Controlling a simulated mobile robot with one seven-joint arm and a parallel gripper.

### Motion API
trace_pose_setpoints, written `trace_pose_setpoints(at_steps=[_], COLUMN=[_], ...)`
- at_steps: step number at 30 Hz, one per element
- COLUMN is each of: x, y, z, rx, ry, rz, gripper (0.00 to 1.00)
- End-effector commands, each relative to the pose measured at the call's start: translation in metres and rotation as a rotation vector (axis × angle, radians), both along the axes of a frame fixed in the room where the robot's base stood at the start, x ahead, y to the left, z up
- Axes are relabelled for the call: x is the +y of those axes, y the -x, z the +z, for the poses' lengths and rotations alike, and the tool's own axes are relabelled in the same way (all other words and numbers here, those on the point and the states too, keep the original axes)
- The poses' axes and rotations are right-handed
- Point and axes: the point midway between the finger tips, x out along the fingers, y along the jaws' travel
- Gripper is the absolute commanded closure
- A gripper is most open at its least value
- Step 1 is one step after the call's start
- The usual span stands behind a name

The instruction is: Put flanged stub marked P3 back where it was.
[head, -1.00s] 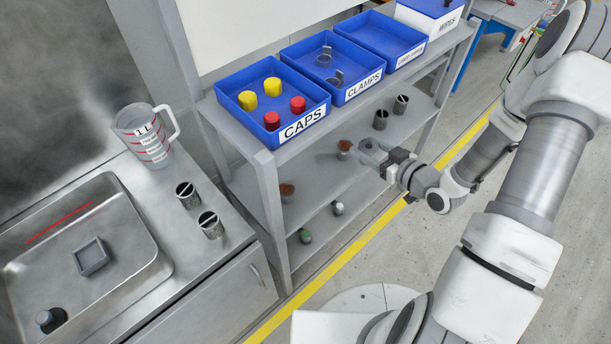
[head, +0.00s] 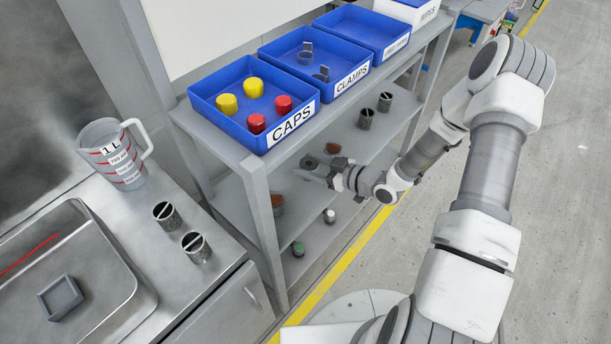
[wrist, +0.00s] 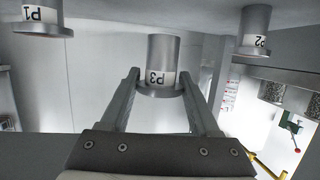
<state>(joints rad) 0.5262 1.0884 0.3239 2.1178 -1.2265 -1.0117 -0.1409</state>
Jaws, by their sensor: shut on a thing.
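My gripper (wrist: 160,75) is shut on the grey flanged stub marked P3 (wrist: 163,58), with one finger on each side of it. The wrist picture is upside down, so the label reads inverted. In the head view my gripper (head: 322,172) reaches into the rack's middle shelf (head: 238,200), with the held stub (head: 310,162) at its tip. Stubs marked P1 (wrist: 42,22) and P2 (wrist: 255,32) stand apart on either side. In the head view two brown-topped stubs (head: 333,148) (head: 277,201) stand on that shelf. I cannot tell whether P3 touches the shelf.
The top shelf above my gripper holds blue bins of caps (head: 207,98) and clamps (head: 313,90). Rack posts (head: 265,230) stand close by. Two dark canisters (head: 366,118) (head: 385,101) stand farther along the shelf. A counter with a sink (head: 130,285) lies left.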

Motion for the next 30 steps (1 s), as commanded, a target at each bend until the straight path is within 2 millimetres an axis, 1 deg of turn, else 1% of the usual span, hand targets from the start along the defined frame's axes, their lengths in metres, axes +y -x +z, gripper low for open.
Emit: trace_pose_setpoints(at_steps=[1,3,7,12,15,22,26,27,29,30], x=[0.004,0.007,0.009,0.009,0.009,0.009,0.008,0.008,0.008,0.008], y=[-0.005,-0.010,-0.013,-0.012,-0.012,-0.012,-0.012,-0.012,-0.012,-0.012], z=[-0.005,-0.007,-0.013,-0.039,-0.049,-0.048,-0.053,-0.052,-0.051,-0.051], rx=[-0.002,-0.001,0.000,0.002,0.000,-0.001,-0.001,0.000,0.001,0.000], ry=[-0.001,-0.001,-0.001,-0.002,-0.001,-0.001,-0.001,0.000,0.001,0.001], rz=[0.002,0.000,-0.001,-0.001,0.000,0.000,0.000,0.000,0.000,-0.001], gripper=[1.00,1.00,1.00,1.00,1.00,1.00,1.00,0.32,0.21,0.14])
